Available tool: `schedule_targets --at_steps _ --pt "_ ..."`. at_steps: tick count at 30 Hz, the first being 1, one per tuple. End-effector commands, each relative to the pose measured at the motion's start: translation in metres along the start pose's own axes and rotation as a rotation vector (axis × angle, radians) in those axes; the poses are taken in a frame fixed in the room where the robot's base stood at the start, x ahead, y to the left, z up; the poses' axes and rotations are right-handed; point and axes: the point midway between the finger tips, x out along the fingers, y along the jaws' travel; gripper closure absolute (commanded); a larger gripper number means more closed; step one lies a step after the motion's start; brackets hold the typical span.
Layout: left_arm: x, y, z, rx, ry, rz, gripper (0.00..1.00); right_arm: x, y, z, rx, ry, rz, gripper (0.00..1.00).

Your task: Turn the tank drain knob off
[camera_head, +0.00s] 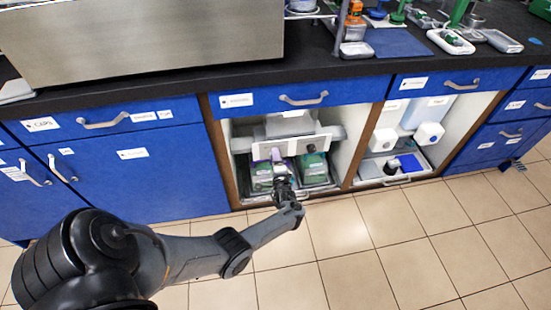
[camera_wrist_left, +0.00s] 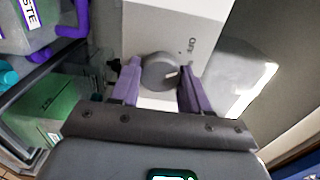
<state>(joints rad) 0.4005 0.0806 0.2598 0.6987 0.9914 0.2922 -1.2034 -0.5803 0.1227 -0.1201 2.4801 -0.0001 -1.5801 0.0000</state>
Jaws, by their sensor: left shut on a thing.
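The tank drain knob is a round grey dial (camera_wrist_left: 157,72) with a white pointer mark on a white panel in the left wrist view. The pointer points to the right. Small sideways text is printed on the panel to the upper right of the dial; I cannot read it surely. My left gripper (camera_wrist_left: 159,75) has its purple fingers closed on either side of the dial. In the head view my left gripper (camera_head: 277,158) is inside the open middle cabinet, at the white panel (camera_head: 300,146), and covers the dial there. My right gripper is not in view.
A second dark knob (camera_head: 311,148) sits on the panel to the right. Green-filled containers (camera_head: 314,166) stand below it. Blue drawers (camera_head: 290,98) and the dark worktop (camera_head: 190,82) lie above. A wooden divider (camera_head: 365,138) stands to the right. The tiled floor (camera_head: 400,235) is clear.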

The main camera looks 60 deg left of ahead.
Motion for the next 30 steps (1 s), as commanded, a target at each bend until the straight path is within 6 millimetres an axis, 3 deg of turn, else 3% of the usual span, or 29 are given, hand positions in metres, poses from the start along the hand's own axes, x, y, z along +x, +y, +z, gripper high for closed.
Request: schedule_targets --at_steps 12,28,29,30 --pt "-0.0002 -0.0005 -0.0006 -0.189 0.001 0.0 0.85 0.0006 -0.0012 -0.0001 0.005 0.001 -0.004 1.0" --pt "0.0 -0.001 -0.0007 -0.214 0.001 -0.001 0.85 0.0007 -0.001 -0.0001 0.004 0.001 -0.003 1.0" --pt "0.0 -0.001 -0.0007 -0.214 0.001 -0.001 0.53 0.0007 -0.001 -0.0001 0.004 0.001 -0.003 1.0" --pt "0.0 -0.001 -0.0007 -0.214 0.001 -0.001 0.46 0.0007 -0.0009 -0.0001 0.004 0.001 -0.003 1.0"
